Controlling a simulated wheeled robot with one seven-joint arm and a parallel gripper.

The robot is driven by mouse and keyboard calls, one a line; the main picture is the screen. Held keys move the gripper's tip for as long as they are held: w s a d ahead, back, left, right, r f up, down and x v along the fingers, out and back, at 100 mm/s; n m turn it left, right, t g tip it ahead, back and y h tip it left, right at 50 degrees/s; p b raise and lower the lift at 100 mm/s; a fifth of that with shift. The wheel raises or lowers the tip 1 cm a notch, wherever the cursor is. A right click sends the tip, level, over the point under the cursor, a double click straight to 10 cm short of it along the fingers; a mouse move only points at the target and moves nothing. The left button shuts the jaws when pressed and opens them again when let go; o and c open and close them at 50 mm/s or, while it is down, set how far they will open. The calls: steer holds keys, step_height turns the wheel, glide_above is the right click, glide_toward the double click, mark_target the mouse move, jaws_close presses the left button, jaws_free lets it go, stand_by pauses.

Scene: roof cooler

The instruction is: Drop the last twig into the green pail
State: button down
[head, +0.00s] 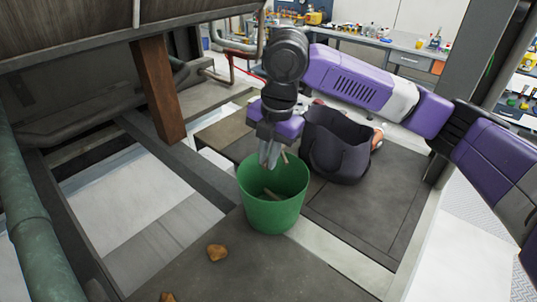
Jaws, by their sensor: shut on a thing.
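The green pail (272,212) stands upright on a dark panel in the middle of the head view. At least one brown twig (270,194) lies inside it, partly hidden by the rim. My gripper (269,160) points down over the pail's back rim, its fingertips near the opening. It is shut on a thin twig (284,157), of which a short light-brown end sticks out to the right of the fingers. The rest of the held twig is hidden by the fingers.
A dark open bag (338,147) stands close behind the pail to the right, under my arm. A brown lump (217,251) lies on the panel in front left, another (167,297) at the bottom edge.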

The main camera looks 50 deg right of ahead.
steer(key=c, duration=1.4)
jaws_free()
steer(key=shift+o, duration=0.2)
step_height(320, 180, up, 8)
steer(key=s+b, duration=0.1)
steer(key=shift+f, duration=0.1)
